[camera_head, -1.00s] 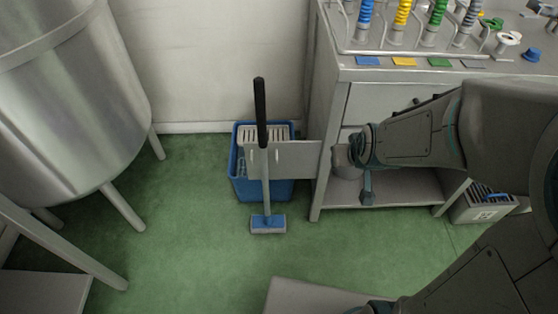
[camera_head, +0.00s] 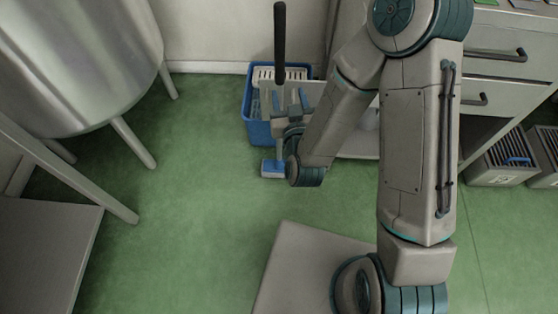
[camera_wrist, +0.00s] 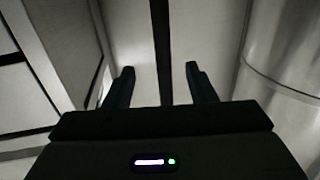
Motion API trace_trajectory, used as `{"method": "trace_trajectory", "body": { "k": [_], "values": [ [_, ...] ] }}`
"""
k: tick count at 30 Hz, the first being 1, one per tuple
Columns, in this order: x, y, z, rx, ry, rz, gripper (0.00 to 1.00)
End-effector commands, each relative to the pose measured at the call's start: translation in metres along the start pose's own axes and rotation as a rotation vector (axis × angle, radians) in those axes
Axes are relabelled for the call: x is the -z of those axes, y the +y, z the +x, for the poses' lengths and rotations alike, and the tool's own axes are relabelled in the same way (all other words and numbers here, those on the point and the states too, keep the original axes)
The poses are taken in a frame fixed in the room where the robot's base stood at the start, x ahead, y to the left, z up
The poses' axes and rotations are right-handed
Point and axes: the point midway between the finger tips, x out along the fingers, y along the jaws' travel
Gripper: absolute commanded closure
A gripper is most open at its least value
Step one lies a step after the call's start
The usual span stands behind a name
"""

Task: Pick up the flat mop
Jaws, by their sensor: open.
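The flat mop stands upright in front of the blue bucket, with its black handle (camera_head: 280,45) at the top and its small blue head (camera_head: 271,168) on the green floor. My gripper (camera_head: 289,100) is open in front of the mop's shaft, and my wrist hides much of the lower shaft. In the wrist view, the dark handle (camera_wrist: 162,45) runs down between the two open fingers of my gripper (camera_wrist: 160,72). Clear space shows on both sides of it. I cannot tell how deep between the fingers it is.
The blue bucket (camera_head: 259,131) stands behind the mop with a grey plate in front. A metal tank (camera_head: 85,60) on legs is at the left. A drawer cabinet (camera_head: 495,72) is at the right, with crates (camera_head: 500,165) below. The floor between tank and mop is clear.

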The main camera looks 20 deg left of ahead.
Motion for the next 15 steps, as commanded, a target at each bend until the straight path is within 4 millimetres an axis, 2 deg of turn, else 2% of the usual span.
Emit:
{"method": "trace_trajectory", "body": {
  "k": [5,15],
  "values": [
    [-0.001,-0.002,0.007,-0.010,0.031,0.004,0.49],
    [0.002,-0.002,0.070,-0.008,0.029,0.004,0.49]
  ]
}}
